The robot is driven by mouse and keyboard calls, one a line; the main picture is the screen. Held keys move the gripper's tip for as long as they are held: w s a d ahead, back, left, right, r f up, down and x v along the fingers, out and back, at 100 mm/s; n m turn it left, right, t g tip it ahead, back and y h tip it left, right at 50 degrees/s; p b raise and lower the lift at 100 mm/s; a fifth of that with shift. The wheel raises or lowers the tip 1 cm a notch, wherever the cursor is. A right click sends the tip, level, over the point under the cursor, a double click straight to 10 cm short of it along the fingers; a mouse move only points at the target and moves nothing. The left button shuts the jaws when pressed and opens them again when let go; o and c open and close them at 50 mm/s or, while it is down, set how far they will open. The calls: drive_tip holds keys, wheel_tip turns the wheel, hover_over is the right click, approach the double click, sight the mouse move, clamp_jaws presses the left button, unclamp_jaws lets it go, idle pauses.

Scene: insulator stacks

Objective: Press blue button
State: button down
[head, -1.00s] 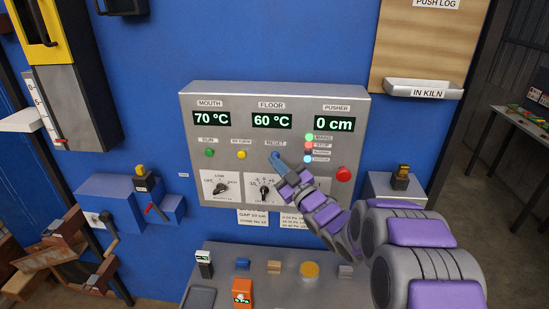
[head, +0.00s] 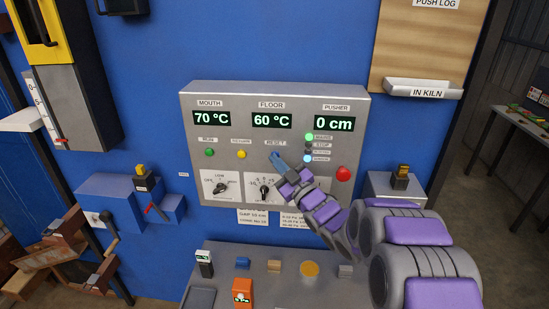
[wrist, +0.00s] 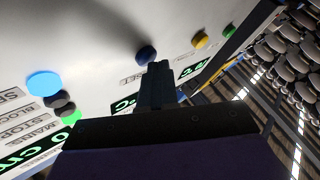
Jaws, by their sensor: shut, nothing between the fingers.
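The blue button (wrist: 146,54) is a dark blue round knob on the pale panel face in the wrist view, near the RESET lettering. My gripper (wrist: 158,68) is shut and empty, its tip close beside the button in that picture. I cannot tell whether they touch.
Green (head: 209,152) and yellow (head: 241,154) buttons sit left of my gripper. A red button (head: 343,174) and a lit light-blue lamp (head: 309,159) are right. Rotary knobs (head: 221,188) are lower. A bench (head: 285,285) with small objects stands below.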

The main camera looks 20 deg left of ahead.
drive_tip(key=shift+s+d+f+b, duration=0.1)
drive_tip(key=shift+s+b, duration=0.1)
drive_tip(key=shift+s, duration=0.2)
drive_tip(key=shift+s+d+b, duration=0.1)
drive_tip(key=shift+s+b, duration=0.05)
drive_tip(key=shift+s, duration=0.25)
drive_tip(key=shift+s, duration=0.1)
drive_tip(key=s+b, duration=0.1)
drive_tip(key=s, duration=0.1)
drive_tip(key=s+d, duration=0.1)
drive_tip(key=s, duration=0.1)
drive_tip(key=shift+s+d+b, duration=0.1)
drive_tip(key=shift+s+b, duration=0.25)
drive_tip(key=shift+b, duration=0.05)
idle(0.4)
